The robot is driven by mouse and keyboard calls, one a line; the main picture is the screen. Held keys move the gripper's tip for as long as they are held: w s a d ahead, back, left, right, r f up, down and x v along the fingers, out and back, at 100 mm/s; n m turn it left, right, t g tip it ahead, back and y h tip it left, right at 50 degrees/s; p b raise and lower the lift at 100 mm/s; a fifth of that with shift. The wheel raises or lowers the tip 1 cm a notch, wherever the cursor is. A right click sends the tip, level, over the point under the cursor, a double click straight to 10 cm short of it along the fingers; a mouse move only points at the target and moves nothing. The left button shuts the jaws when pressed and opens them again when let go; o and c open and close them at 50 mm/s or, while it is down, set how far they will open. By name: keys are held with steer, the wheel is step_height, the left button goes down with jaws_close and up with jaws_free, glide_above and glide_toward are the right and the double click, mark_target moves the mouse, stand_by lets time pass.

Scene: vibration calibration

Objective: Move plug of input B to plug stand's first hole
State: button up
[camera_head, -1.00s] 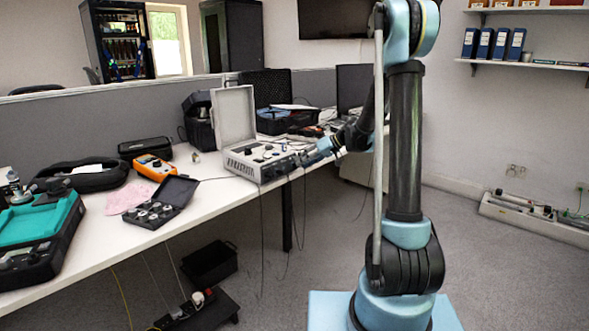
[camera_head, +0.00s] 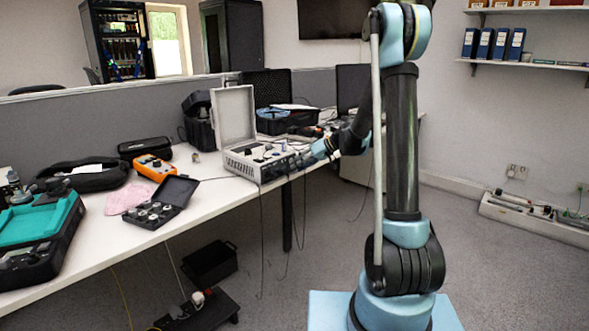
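The calibration unit (camera_head: 246,166) is a light grey box with its lid raised, on the white table. Small knobs and sockets cover its top panel, and thin dark cables hang from its front right side. My gripper (camera_head: 303,158) is at the right end of this front face, at the cable ends. The plug of input B is too small to make out there. The fingers are small and dark, so I cannot tell whether they are open or shut on a plug. I cannot make out the plug stand or its first hole for certain.
An open black case with round metal pieces (camera_head: 170,203) lies left of the unit, beside an orange meter (camera_head: 153,168). A case with teal lining (camera_head: 40,232) is at far left. Black cases and a monitor (camera_head: 352,88) stand behind.

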steer(key=shift+c, duration=0.3)
jaws_close()
steer(key=shift+s+d, duration=0.5)
steer(key=shift+d, duration=0.1)
stand_by(1.1)
steer(key=s+d, duration=0.2)
steer(key=shift+d, duration=0.35)
stand_by(0.4)
